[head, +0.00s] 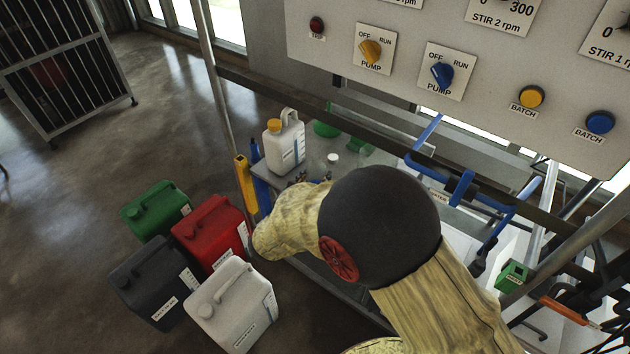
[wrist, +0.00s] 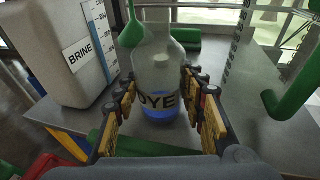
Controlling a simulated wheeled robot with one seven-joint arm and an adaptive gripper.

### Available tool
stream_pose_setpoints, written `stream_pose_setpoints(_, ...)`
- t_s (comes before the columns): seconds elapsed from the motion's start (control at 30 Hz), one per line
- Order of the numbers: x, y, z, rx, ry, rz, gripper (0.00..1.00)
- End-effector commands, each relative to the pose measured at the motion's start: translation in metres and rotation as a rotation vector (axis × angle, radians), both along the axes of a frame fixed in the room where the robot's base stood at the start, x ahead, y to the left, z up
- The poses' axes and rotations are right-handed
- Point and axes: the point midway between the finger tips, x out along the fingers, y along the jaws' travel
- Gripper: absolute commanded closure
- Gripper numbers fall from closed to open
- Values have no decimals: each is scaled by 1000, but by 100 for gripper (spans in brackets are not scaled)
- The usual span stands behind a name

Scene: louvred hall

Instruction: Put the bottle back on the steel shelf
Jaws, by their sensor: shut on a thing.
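In the wrist view, a clear glass bottle (wrist: 158,68) with a DYE label and blue liquid in its bottom stands upright between the fingers of my gripper (wrist: 159,88). The gripper is shut on the bottle's sides. The bottle is over the grey steel shelf (wrist: 222,120); I cannot tell whether its base touches it.
A white BRINE canister (wrist: 68,52) stands left of the bottle, with a green funnel (wrist: 131,33) close by. A green pipe (wrist: 295,85) is on the right. Green (head: 157,208), red (head: 208,228), black (head: 150,275) and white (head: 228,300) canisters stand on the floor. A control panel (head: 460,95) overhangs.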

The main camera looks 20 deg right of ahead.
Motion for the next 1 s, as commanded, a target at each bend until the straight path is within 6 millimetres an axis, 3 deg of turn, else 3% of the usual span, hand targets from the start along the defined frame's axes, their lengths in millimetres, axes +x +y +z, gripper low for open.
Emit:
stream_pose_setpoints(0.27, 0, 0, -2, 0, 0, 0, 100)
stream_pose_setpoints(0.3, 0, 0, -2, 1, -1, 0, 58)
stream_pose_setpoints(0.6, 0, 0, -2, 1, -1, 0, 41)
stream_pose_setpoints(1.0, -2, 2, 3, 0, 0, 1, 41)
